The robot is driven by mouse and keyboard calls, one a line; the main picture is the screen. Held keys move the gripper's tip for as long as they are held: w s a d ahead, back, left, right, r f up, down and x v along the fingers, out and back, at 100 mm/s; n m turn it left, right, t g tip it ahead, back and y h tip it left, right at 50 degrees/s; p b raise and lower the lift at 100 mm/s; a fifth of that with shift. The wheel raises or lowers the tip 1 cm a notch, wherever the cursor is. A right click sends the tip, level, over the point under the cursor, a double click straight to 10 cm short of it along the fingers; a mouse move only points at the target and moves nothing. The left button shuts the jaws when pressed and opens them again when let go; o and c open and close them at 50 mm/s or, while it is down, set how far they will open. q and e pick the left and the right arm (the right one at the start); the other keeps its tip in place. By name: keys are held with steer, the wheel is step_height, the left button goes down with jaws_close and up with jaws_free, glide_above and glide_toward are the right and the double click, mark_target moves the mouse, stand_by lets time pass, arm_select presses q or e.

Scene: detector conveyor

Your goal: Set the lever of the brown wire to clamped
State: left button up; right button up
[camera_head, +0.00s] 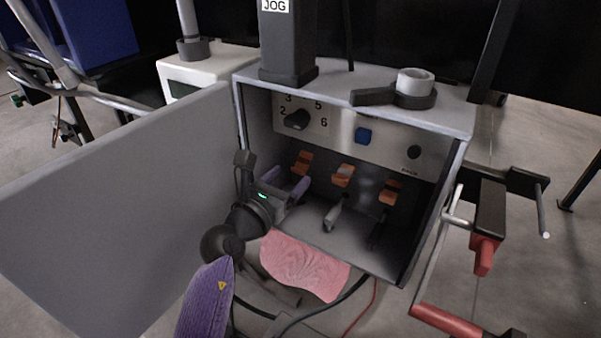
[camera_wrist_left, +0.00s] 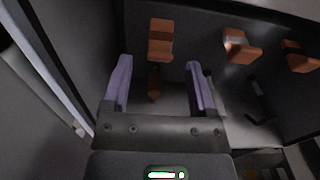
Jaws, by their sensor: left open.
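Three orange levers sit in a row on the back wall of the open box. The left lever (camera_head: 303,160) is above the brown wire (camera_wrist_left: 153,86); this lever also shows in the left wrist view (camera_wrist_left: 160,42). The brown wire's end stands below that lever, and in the head view my gripper hides it. My left gripper (camera_head: 289,188) is inside the box at its left side, open and empty. In the left wrist view its fingers (camera_wrist_left: 158,68) point toward the left lever, apart from it, with the brown wire showing between them. My right gripper is not in view.
The middle lever (camera_head: 343,175) is above a grey wire (camera_head: 333,217), and the right lever (camera_head: 391,191) above a black wire (camera_head: 376,236). The box's open door (camera_head: 110,210) stands left of my arm. A dial (camera_head: 297,119) and blue button (camera_head: 362,135) are above.

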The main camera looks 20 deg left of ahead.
mark_target(296, 169)
arm_select(q)
steer(key=w, duration=0.2)
steer(key=w+b, duration=0.1)
steer(key=shift+w+d+r, duration=0.1)
steer(key=shift+d, duration=0.2)
jaws_close()
